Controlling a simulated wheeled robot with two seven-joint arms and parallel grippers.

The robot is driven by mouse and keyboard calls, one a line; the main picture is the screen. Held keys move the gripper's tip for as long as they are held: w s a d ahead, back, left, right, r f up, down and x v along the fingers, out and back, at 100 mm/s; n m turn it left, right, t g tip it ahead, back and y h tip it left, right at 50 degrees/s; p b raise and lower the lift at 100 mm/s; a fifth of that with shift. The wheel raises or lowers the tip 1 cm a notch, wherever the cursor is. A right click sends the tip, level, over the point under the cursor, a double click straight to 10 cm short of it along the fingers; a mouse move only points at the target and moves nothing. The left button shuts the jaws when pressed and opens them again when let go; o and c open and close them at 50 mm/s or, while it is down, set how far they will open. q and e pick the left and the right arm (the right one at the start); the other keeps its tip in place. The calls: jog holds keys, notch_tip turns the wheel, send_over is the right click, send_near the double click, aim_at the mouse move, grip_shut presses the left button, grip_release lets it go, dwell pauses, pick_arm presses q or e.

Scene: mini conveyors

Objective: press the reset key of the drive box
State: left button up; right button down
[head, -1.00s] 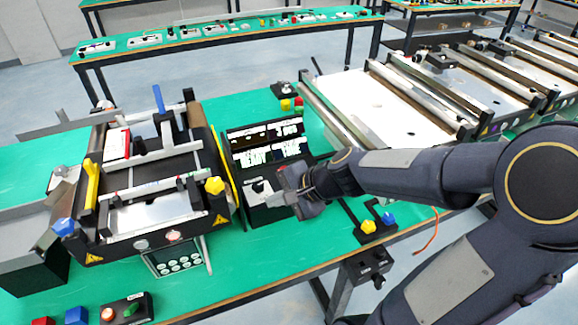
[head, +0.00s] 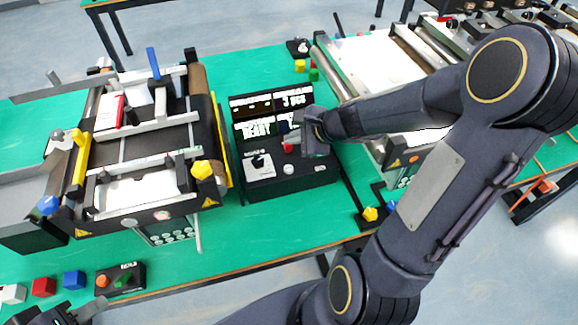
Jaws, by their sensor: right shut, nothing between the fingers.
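The black drive box (head: 292,184) stands on the green table, with lit displays on its raised back and a lever, a red button (head: 287,148) and a white button (head: 288,169) on its sloping front. I cannot read which key is marked reset. My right gripper (head: 291,139) is shut and empty over the right part of the box front, close to the red button, and hides part of the panel and display. I cannot tell whether it touches. My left gripper (head: 88,311) shows only partly at the bottom left edge, away from the box; its jaws are unclear.
A mini conveyor (head: 150,145) with yellow and blue knobs stands left of the box. Another conveyor (head: 375,65) lies at the right, partly behind my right arm. A small control box (head: 121,279) and coloured cubes (head: 75,284) sit at the front left.

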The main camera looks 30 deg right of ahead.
jog(key=b, duration=0.7)
send_over(293, 170)
notch_tip(293, 170, down, 8)
jog(key=shift+f+b, duration=0.35)
jog(key=shift+b, duration=0.25)
dwell(1.1)
jog(key=shift+f+b, duration=0.4)
jog(key=shift+b, duration=0.05)
jog(key=shift+f+b, duration=0.45)
jog(key=shift+b, duration=0.05)
dwell(0.6)
jog(key=shift+r, duration=0.1)
jog(key=shift+r+p, duration=0.8)
